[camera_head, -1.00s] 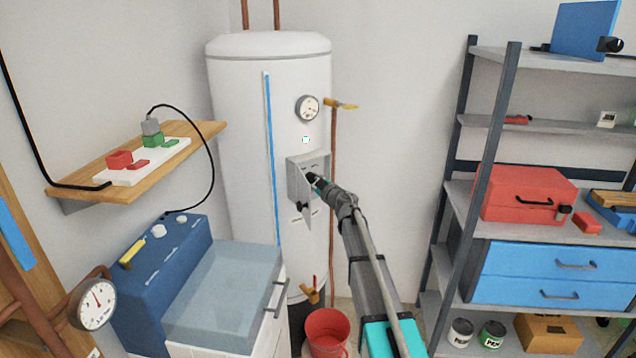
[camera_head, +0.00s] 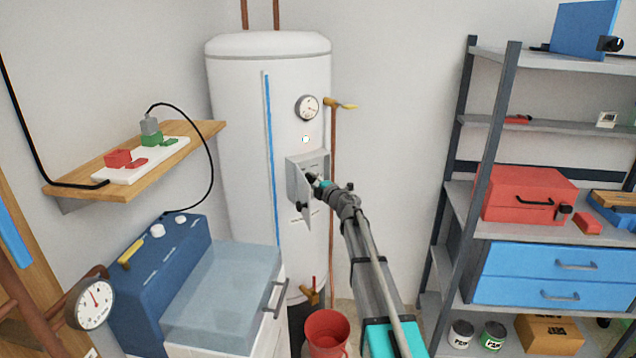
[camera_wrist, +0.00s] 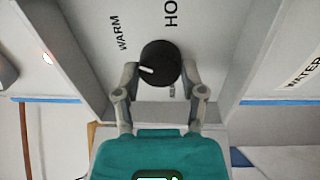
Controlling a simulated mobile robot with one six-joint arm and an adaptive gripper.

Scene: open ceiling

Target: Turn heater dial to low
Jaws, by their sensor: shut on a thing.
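My gripper (camera_wrist: 160,75) is shut on the dial, one finger on each side.
A red bucket (camera_head: 326,333) stands below my arm. A blue machine (camera_head: 165,262) is at left and a loaded shelf rack (camera_head: 540,190) at right.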

